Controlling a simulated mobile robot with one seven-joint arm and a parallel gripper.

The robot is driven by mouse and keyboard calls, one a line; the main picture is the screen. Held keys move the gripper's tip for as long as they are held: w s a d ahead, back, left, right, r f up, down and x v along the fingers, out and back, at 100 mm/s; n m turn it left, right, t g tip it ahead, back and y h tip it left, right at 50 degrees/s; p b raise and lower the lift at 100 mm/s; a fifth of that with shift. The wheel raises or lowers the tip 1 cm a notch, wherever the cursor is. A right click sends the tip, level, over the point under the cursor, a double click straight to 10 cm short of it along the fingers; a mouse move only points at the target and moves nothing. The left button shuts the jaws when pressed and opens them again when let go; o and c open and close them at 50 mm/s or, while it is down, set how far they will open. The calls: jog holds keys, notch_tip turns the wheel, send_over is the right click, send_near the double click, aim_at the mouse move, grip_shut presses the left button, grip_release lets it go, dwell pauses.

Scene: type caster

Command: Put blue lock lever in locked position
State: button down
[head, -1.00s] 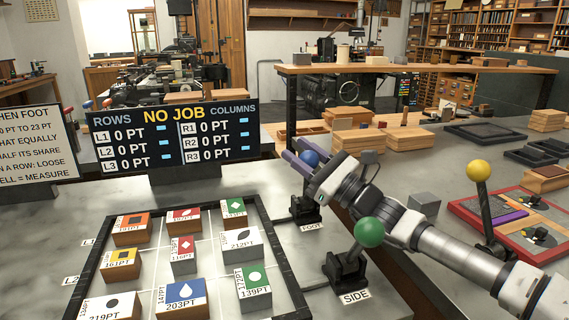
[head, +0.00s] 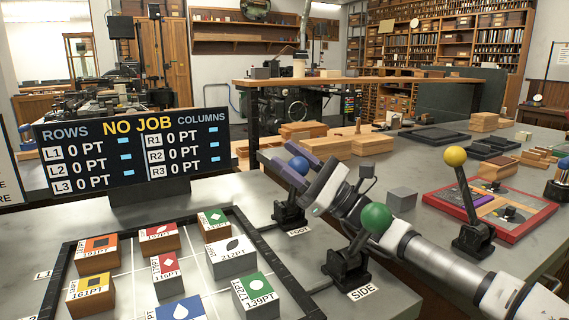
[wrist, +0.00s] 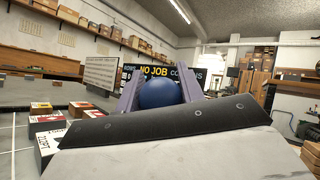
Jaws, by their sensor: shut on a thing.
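The blue lever's round knob (head: 297,165) stands on a short black base (head: 289,214) labelled FOOT, beside the right rail of the block frame. My gripper (head: 278,152) reaches in from the right, and its two purple fingers are shut on the blue knob. In the wrist view the blue knob (wrist: 160,92) sits between the fingers, its lower part hidden by the grey gripper body. The lever's shaft is mostly hidden by the gripper. I cannot tell from the lever's tilt whether it is locked.
A green-knobbed lever (head: 376,217) labelled SIDE stands close below my arm. A yellow-knobbed lever (head: 455,156) stands at the right by a red-edged tray (head: 533,226). Several printed blocks lie in the black frame (head: 270,255). A NO JOB display (head: 122,152) stands behind.

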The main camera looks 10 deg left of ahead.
dwell(0.3)
jog(key=c, duration=0.9)
grip_release()
notch_tip(320, 180, up, 20)
jog(key=p, duration=0.1)
jog(key=shift+c, duration=0.5)
